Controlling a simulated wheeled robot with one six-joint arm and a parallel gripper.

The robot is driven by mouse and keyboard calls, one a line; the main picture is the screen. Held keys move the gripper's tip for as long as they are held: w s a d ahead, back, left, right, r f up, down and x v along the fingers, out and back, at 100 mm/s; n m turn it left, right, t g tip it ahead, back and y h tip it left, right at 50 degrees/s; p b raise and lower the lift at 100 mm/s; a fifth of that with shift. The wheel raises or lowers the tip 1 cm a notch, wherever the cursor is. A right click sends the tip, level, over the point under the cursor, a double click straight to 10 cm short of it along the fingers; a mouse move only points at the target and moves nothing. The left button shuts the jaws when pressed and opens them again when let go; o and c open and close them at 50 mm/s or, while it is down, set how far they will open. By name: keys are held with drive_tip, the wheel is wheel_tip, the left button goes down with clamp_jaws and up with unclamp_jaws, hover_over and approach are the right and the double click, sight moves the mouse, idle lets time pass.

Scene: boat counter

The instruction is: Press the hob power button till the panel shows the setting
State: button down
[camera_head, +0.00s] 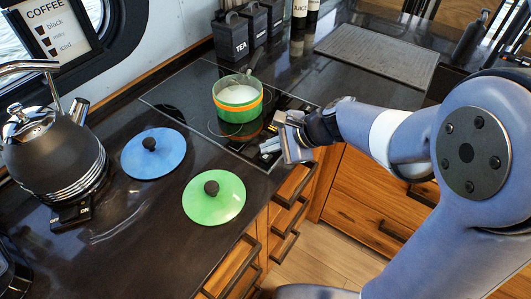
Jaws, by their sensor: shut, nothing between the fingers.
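The black glass hob (185,92) is set into the dark counter. A green pot (238,112) with an orange band and white contents stands on it. My gripper (268,149) is shut and empty, low over the hob's front right part, near the counter's front edge. It is to the right of and nearer than the pot. The power button and the panel cannot be made out; my gripper covers part of that area. I cannot tell whether the fingertips touch the glass, and no setting can be read.
A blue lid (160,160) and a green lid (224,198) lie on the counter left of the hob. A black kettle (55,150) stands at the far left. Dark canisters (233,38) and a grey mat (380,52) are at the back. Drawer handles (290,195) stick out below the front edge.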

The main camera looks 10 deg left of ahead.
sight(270, 158)
drive_tip(key=shift+r, duration=0.1)
wheel_tip(270, 158, up, 5)
drive_tip(key=p, duration=0.4)
idle(1.0)
